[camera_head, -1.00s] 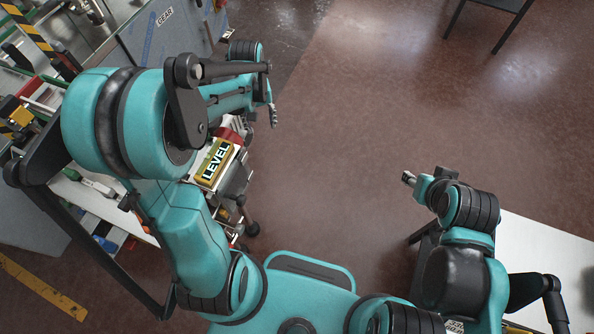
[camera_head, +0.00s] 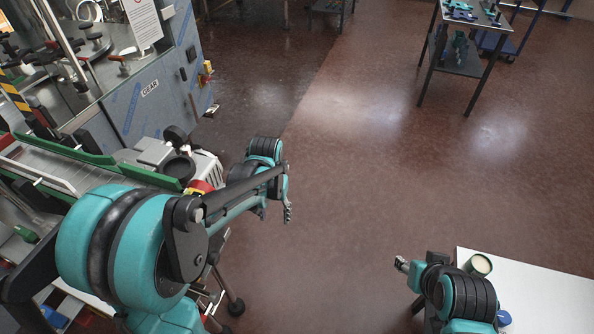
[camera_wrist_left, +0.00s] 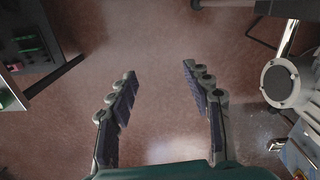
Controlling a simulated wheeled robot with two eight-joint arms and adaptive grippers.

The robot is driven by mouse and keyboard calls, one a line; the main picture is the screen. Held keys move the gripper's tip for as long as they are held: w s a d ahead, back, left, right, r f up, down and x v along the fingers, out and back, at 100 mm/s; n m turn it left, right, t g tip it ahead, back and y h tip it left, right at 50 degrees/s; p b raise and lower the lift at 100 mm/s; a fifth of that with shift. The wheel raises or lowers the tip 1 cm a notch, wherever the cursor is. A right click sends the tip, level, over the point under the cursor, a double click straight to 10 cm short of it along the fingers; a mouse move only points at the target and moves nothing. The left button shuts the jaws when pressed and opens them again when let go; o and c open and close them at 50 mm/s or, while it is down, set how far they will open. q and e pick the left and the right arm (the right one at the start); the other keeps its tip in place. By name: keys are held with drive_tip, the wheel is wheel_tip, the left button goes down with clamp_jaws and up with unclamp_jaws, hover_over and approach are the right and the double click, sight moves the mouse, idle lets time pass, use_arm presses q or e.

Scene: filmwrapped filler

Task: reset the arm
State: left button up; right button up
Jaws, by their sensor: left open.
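My left arm comes in from the left in the head view. Its gripper (camera_head: 287,213) hangs over open floor, to the right of the machine bench. In the left wrist view the left gripper (camera_wrist_left: 160,85) is open, its two fingers wide apart with only floor between them. My right arm is at the lower right in the head view. Its gripper (camera_head: 402,265) points left, beside the white table; it is small, and its finger state does not show clearly.
The machine marked GEAR (camera_head: 160,75) stands at the upper left, with a conveyor with green rails (camera_head: 70,150) in front. A white table (camera_head: 550,300) at the lower right holds an open jar (camera_head: 479,265). A dark cart (camera_head: 465,50) stands far off. The middle floor is clear.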

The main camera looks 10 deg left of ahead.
use_arm(q)
drive_tip(key=s+r+t, duration=0.7)
drive_tip(key=s+r, duration=0.2)
drive_tip(key=s, duration=0.3)
drive_tip(key=shift+s+d+r, duration=0.15)
drive_tip(key=shift+d, duration=0.1)
